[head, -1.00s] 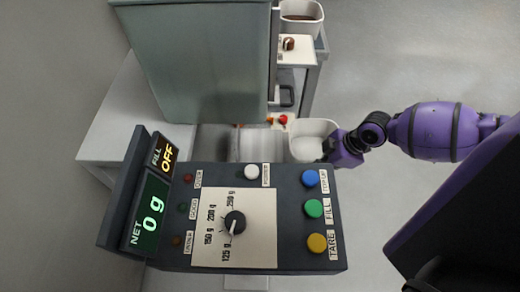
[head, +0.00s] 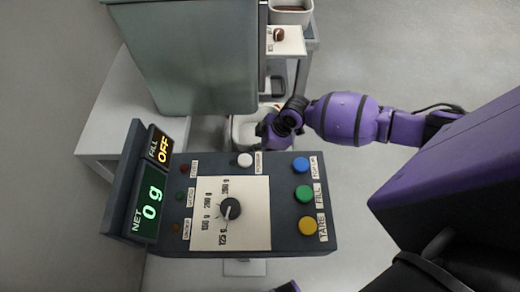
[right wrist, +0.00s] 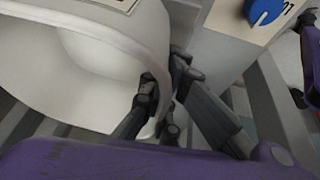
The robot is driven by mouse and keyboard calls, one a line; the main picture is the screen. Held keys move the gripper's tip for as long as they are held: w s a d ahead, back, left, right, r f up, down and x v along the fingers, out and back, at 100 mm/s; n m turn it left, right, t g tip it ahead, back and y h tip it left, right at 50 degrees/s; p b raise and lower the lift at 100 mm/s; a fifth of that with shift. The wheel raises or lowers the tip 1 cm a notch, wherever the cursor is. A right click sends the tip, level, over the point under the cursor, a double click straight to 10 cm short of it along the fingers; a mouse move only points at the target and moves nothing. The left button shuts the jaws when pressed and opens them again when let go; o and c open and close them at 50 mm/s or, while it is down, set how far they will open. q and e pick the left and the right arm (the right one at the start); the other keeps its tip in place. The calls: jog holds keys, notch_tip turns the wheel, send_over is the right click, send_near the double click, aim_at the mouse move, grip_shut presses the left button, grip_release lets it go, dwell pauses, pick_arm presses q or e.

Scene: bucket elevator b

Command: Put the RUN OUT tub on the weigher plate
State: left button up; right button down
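A white tub (head: 243,130) shows behind the console's top edge in the head view, partly hidden by my right gripper (head: 272,130). In the right wrist view the tub (right wrist: 75,65) fills the upper left, and my right gripper (right wrist: 160,100) is shut on its wall, with fingers either side of the rim. Only the edge of its label shows, so I cannot read it. The tub covers the place of the silver weigher plate, and I cannot tell whether it touches it. The weigher display (head: 151,203) reads NET 0 g.
The console (head: 290,250) with dial and coloured buttons stands in front. A large grey-green housing (head: 190,55) rises behind it. A shelf stand (head: 300,45) at the back holds another white tub (head: 292,17) with brown contents. The floor to the right is clear.

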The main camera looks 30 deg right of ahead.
jog(key=shift+f, duration=0.4)
jog(key=shift+f, duration=0.1)
jog(key=c, duration=2)
grip_release()
jog(key=shift+d+r, duration=0.15)
jog(key=shift+r, duration=0.3)
jog(key=p+v, duration=0.1)
jog(key=v, duration=1)
jog(key=shift+s+r, duration=0.1)
jog(key=shift+s, duration=0.05)
